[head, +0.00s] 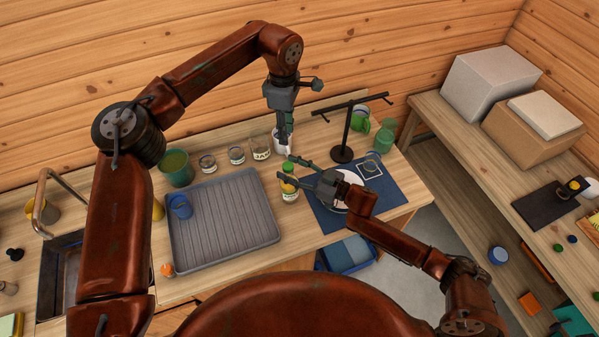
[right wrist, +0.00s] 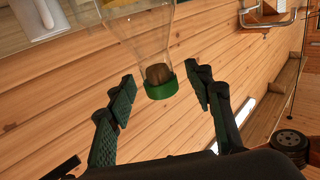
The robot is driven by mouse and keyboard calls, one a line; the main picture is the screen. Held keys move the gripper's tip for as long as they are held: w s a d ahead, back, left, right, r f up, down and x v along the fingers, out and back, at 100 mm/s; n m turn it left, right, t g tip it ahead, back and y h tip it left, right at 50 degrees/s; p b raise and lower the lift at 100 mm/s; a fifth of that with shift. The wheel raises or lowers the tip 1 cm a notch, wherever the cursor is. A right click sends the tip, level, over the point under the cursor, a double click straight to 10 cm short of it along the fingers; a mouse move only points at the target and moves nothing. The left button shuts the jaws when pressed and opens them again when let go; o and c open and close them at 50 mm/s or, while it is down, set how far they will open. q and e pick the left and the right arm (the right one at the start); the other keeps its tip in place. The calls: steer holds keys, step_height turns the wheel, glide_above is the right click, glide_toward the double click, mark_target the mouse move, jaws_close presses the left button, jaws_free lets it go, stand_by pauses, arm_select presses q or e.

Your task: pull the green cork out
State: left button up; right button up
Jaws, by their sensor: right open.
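A clear bottle (head: 290,195) with a yellow-green label stands on the worktop, right of the grey ridged tray. In the right wrist view its clear neck (right wrist: 145,40) ends in a green band (right wrist: 160,88), with a brown plug (right wrist: 158,72) showing inside the glass. My right gripper (head: 284,170) reaches in from the right, around the bottle's top. In the right wrist view my right gripper (right wrist: 164,95) is open, one finger on each side of the green band, with gaps. My left gripper (head: 286,150) points down just above and behind the bottle; its finger gap is unclear.
A white mug (head: 279,141) and several jars stand behind. A black stand (head: 345,130) is at the back right. A blue mat (head: 385,203) with a white plate lies right of the bottle. The grey tray (head: 225,215) holds a blue cup.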

steer(key=shift+w+a, duration=0.25)
steer(key=shift+a, duration=0.15)
steer(key=shift+c, duration=0.3)
jaws_close()
stand_by(0.3)
stand_by(0.5)
stand_by(0.5)
